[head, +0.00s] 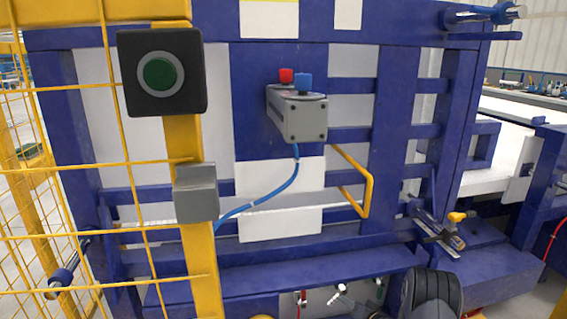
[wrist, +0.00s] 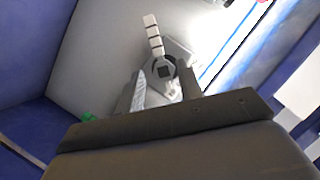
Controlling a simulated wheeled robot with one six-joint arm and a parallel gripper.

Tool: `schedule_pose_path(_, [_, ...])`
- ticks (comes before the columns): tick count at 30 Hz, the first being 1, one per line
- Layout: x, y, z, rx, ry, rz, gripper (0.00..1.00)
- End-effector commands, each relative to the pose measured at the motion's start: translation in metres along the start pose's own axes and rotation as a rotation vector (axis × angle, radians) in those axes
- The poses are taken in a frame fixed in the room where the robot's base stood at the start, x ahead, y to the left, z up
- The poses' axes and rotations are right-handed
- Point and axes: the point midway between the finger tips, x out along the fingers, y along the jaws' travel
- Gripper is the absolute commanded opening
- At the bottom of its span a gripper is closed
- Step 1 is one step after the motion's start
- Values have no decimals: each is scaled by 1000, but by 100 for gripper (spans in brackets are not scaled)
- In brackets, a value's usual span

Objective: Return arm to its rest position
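My gripper (wrist: 163,92) shows in the wrist view as a wide dark body across the bottom, with narrow parts rising behind its edge. Its fingertips are not clear enough to tell whether it is open or shut. No pipe can be made out in it. Beyond it are a grey metal fitting with a dark round centre and a pale segmented strip (wrist: 153,36). In the head view, a dark rounded part at the bottom right looks like part of my arm; the gripper cannot be made out there.
A blue-framed machine (head: 397,120) fills the head view. It carries a grey box (head: 297,114) with red and blue buttons and a yellow handle (head: 369,190). A yellow mesh fence (head: 128,163) with a green button (head: 160,73) stands at the left. A white surface lies at the right.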

Motion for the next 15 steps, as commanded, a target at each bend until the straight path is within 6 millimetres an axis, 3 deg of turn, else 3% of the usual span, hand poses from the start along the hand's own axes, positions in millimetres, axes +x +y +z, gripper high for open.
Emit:
schedule_pose_path(5, [-39,-2,-4,3,3,2,35])
schedule_pose_path(15, [33,2,5,-3,-3,-4,35])
